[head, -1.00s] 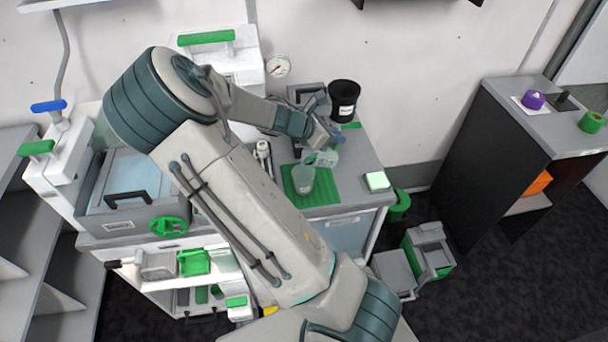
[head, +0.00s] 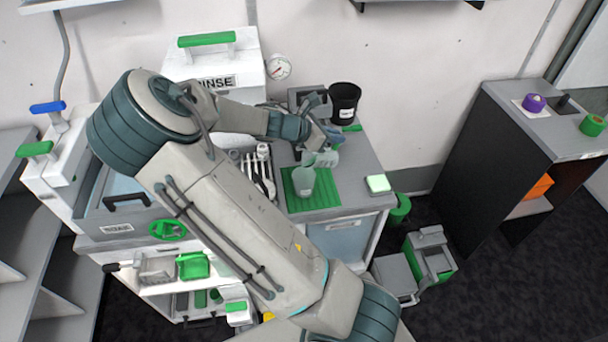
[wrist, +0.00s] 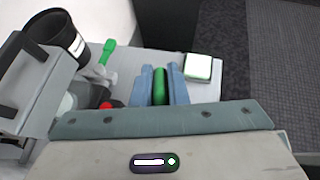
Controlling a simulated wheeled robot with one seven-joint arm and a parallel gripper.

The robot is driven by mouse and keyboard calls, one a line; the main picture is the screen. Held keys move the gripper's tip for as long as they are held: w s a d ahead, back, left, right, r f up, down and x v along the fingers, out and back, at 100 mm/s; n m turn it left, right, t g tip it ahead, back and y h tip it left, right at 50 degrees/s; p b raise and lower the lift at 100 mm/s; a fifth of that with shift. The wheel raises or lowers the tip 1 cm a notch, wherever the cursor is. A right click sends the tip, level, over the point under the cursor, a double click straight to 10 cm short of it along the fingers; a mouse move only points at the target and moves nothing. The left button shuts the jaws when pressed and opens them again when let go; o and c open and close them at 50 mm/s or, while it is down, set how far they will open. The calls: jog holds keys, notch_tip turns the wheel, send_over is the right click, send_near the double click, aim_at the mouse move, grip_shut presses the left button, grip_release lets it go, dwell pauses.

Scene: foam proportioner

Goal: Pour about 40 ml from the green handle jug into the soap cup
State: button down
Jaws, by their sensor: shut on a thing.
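My gripper (head: 330,138) is above the back of the green mat (head: 325,198), shut on the green handle (wrist: 160,86) of the jug, which shows between the blue fingers in the wrist view. The jug's clear body (head: 322,158) hangs below the gripper in the head view and looks tilted, just above and to the right of the cup. The soap cup (head: 303,182), translucent, stands upright on the mat. I cannot make out a stream or the liquid level in either vessel.
A black labelled canister (head: 344,102) stands behind the gripper. Several metal tools (head: 262,178) lie left of the mat. A white RINSE box (head: 213,66) stands at the back left.

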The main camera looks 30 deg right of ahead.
jog(key=shift+a+r+h+b, duration=0.25)
jog(key=shift+r+h+b, duration=0.05)
jog(key=shift+h+b, duration=0.15)
jog(key=shift+d+r+h+b, duration=0.2)
jog(key=shift+r+h+b, duration=0.15)
jog(key=shift+b, duration=0.2)
dwell(0.3)
jog(key=shift+r, duration=0.1)
jog(key=shift+a+r+h+b, duration=0.3)
jog(key=shift+a+r+h, duration=0.15)
jog(key=shift+h, duration=0.45)
dwell(0.4)
